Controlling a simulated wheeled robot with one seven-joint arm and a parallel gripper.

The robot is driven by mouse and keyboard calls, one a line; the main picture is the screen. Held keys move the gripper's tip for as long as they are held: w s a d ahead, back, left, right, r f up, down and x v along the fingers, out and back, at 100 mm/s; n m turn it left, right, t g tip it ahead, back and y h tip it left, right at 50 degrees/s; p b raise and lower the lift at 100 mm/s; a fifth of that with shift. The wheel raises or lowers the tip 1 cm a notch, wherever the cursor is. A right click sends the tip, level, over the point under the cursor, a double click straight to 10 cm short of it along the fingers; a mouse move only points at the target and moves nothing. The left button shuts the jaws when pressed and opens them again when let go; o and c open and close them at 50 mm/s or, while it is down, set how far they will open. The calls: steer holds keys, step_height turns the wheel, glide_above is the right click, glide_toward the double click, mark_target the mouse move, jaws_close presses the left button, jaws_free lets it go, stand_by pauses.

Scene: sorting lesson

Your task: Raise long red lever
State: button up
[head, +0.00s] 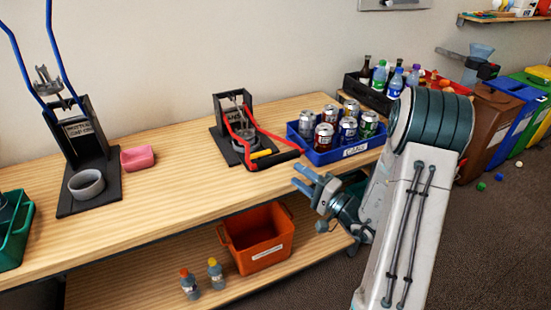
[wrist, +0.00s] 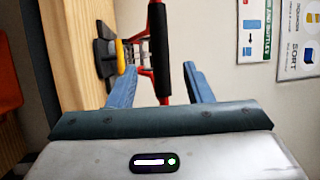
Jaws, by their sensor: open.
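The can crusher (head: 236,118) stands on the wooden bench, a grey and black press on a dark base. Its long red lever (head: 272,136) is lowered, slanting down to the right to a black grip (head: 278,159) near the bench top. In the wrist view the black grip (wrist: 163,55) and red lever (wrist: 157,20) show between my fingers' lines. My gripper (head: 298,176) is open and empty, at the bench's front edge just right of and below the grip. The wrist view shows both blue fingers (wrist: 161,72) apart. I cannot tell whether the grip lies between them or just beyond.
A blue crate (head: 343,156) of cans stands behind my gripper. A bottle press (head: 84,150) with blue levers and a pink block (head: 138,157) are left. An orange bin (head: 258,242) and two small bottles are on the lower shelf. A yellow piece (head: 261,153) lies by the lever.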

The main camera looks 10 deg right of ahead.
mark_target(276, 157)
steer(key=p+x, duration=0.1)
steer(key=x, duration=0.8)
steer(key=shift+w, duration=0.1)
